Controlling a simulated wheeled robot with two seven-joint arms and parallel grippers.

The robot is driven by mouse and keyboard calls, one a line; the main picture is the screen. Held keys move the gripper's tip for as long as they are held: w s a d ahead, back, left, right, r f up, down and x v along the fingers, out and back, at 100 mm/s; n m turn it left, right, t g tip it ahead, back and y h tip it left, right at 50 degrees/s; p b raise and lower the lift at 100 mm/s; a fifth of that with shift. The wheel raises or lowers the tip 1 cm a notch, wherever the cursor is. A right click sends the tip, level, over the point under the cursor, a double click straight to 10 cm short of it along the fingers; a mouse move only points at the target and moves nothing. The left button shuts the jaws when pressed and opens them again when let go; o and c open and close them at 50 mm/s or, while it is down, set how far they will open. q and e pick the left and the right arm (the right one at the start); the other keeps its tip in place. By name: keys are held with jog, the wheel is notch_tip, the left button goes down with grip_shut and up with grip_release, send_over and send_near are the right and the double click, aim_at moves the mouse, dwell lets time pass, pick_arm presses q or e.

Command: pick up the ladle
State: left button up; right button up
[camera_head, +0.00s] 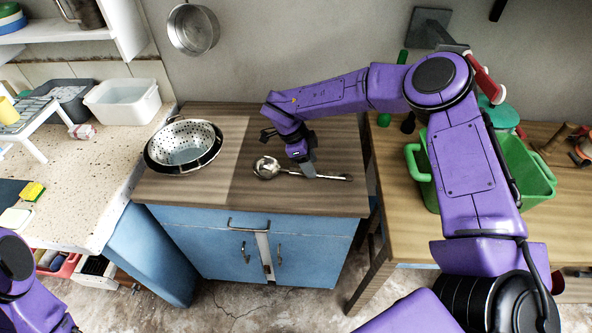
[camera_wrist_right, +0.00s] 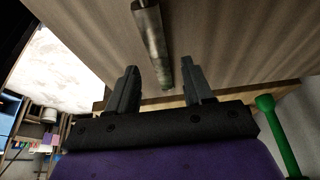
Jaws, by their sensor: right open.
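The metal ladle (camera_head: 266,168) lies on the wooden top of the blue cabinet, its round bowl to the left and its handle running right. My right gripper (camera_head: 308,169) is over the handle and hides part of it. In the right wrist view, the ladle handle (camera_wrist_right: 150,40) points in between the two spread fingers of the open right gripper (camera_wrist_right: 161,76). The fingers show a gap on both sides of the handle. My left gripper is out of view; only part of my left arm shows at lower left.
A colander (camera_head: 184,142) in a dark pan stands left of the ladle on the same cabinet top (camera_head: 215,188). A green crate (camera_head: 425,178) stands on the wooden table to the right. A pot (camera_head: 193,30) hangs on the wall. The cabinet top in front of the ladle is clear.

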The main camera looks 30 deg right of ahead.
jog(key=x, duration=0.3)
jog(key=shift+f, duration=0.1)
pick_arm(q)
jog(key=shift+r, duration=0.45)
pick_arm(e)
grip_shut()
